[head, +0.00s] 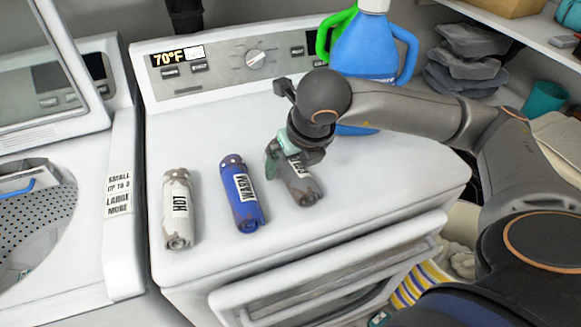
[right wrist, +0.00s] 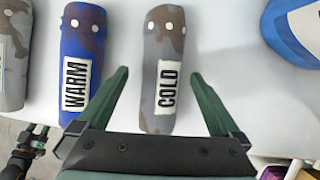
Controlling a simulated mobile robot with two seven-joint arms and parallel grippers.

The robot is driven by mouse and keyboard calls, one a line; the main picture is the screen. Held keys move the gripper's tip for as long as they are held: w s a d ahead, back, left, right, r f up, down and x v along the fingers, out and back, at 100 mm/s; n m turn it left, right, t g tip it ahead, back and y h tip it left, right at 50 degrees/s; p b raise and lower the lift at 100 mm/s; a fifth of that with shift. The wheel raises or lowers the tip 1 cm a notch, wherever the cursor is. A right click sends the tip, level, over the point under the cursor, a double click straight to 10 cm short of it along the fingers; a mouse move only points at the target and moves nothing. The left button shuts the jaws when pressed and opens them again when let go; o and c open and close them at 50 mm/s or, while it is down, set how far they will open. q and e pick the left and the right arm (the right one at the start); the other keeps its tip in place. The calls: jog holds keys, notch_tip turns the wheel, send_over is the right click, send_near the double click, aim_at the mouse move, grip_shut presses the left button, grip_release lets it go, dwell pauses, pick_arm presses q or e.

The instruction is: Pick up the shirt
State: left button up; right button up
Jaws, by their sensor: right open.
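Three rolled shirts lie side by side on the white machine top (head: 330,215). The left one (head: 178,212) is grey-white with a HOT label, the middle one (head: 243,190) is blue with a WARM label, and the right one (head: 308,193) is grey-brown with a COLD label. My right gripper (head: 292,165) is over the COLD shirt and hides its far part. In the right wrist view, the open green fingers (right wrist: 159,74) stand either side of the COLD shirt (right wrist: 164,50), with gaps between. A dark jointed part of mine, perhaps the left gripper (right wrist: 22,150), shows there at lower left.
A blue bottle (head: 365,50) with a green handle stands behind my right arm. A control panel (head: 230,60) runs along the back. An open washer (head: 75,225) is at left. The front door (head: 320,275) is ajar. The front right top is clear.

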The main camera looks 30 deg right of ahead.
jog(key=shift+w+f, duration=0.2)
jog(key=shift+f, duration=0.3)
jog(key=shift+r, duration=0.1)
jog(key=c, duration=1.5)
